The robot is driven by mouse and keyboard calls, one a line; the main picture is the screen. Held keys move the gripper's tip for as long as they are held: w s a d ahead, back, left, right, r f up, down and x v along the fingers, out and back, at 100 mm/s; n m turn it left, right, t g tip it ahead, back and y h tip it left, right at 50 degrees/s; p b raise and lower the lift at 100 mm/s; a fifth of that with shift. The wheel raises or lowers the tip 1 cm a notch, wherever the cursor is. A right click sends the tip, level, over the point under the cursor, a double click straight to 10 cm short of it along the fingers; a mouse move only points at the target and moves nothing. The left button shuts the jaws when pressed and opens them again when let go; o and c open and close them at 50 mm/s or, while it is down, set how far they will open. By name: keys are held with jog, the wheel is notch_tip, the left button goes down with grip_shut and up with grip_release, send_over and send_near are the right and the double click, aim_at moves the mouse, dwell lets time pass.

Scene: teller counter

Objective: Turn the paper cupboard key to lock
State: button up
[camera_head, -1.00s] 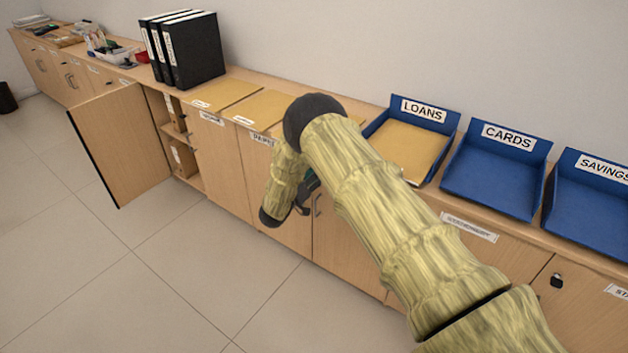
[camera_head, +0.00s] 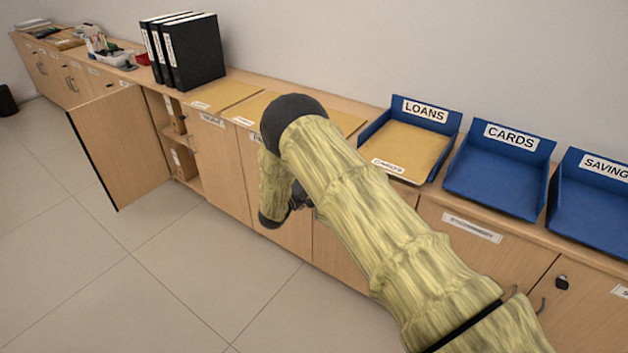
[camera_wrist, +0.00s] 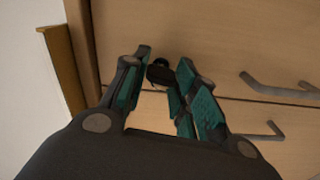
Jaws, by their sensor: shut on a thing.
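The paper cupboard door (camera_head: 288,240) is a closed light wood front under the counter, partly hidden behind my arm. Its label is almost fully covered. In the wrist view the cupboard front (camera_wrist: 180,22) lies straight ahead, with the dark key and lock (camera_wrist: 159,72) between my fingertips. My gripper (camera_wrist: 163,76) is shut on the key, with teal-padded fingers either side of it. In the head view my gripper (camera_head: 298,200) is at the cupboard front, mostly hidden by my wrist. The key's turn angle cannot be told.
An open cupboard door (camera_head: 122,148) stands out to the left. Blue trays, including the loans tray (camera_head: 437,160), and black binders (camera_head: 195,52) stand on the counter. The floor (camera_head: 150,270) in front is clear.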

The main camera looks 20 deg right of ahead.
jog(key=shift+n, duration=0.9)
jog(key=shift+o, duration=0.2)
jog(key=shift+c, duration=0.2)
jog(key=o, duration=1)
jog(key=shift+o, duration=0.2)
jog(key=shift+a+f, duration=0.1)
jog(key=shift+a, duration=0.05)
jog(key=v, duration=1.1)
jog(key=shift+s+a, duration=0.3)
